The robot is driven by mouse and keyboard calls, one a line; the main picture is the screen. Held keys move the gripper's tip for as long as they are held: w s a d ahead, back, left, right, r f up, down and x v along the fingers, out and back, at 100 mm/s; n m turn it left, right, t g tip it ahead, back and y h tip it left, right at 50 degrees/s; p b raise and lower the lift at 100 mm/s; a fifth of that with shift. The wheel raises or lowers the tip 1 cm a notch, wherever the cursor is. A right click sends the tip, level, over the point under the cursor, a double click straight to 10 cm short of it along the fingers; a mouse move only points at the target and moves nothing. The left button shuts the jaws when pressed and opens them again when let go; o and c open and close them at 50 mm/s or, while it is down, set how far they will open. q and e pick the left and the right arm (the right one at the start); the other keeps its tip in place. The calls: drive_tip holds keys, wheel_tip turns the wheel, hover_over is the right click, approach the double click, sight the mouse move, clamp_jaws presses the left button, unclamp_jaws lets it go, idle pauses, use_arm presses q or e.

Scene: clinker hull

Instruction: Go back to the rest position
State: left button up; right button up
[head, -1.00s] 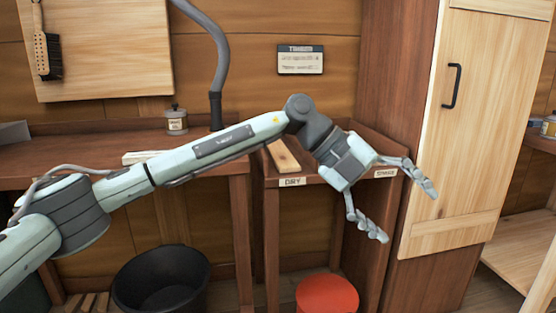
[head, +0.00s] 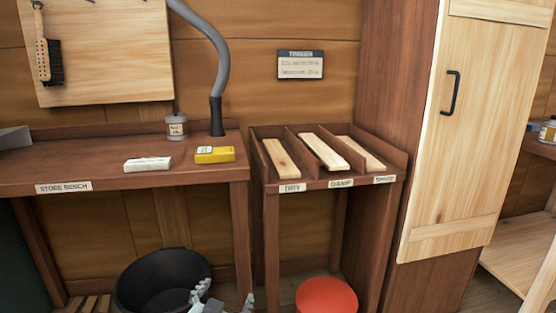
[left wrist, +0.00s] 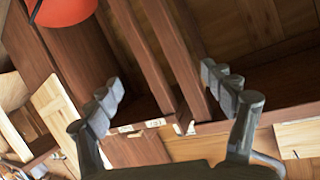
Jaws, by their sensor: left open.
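My left gripper (head: 223,300) shows at the bottom edge of the head view, in front of the black bucket. Only its fingertips are in frame. It is open, with nothing between its fingers. In the left wrist view its two fingers (left wrist: 163,92) stand wide apart, with dark wooden posts behind them. The rest of my left arm is out of the head view. My right gripper is in neither view.
A wooden rack (head: 316,184) has three labelled compartments, each with a pale board. The store bench (head: 110,181) holds a white block (head: 147,164), a yellow device (head: 215,155) and a jar. A black bucket (head: 135,291) and red bucket (head: 327,296) stand below.

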use_arm(q)
drive_tip(key=s+a+f+n+g+y, duration=0.1)
drive_tip(key=s+a+f+g, duration=0.2)
drive_tip(key=s, duration=0.7)
drive_tip(key=s+a+f+g+y, duration=0.1)
drive_tip(key=s+a+f+g, duration=0.3)
drive_tip(key=s+a+f, duration=0.3)
drive_tip(key=s+a+f+n+g+y, duration=0.1)
drive_tip(key=s+a+f+g, duration=0.3)
drive_tip(key=s+f, duration=0.5)
drive_tip(key=s+a, duration=0.1)
drive_tip(key=s, duration=0.3)
drive_tip(key=shift+s+f+n+p, duration=0.15)
drive_tip(key=shift+f+n+p, duration=0.15)
drive_tip(key=shift+f, duration=0.05)
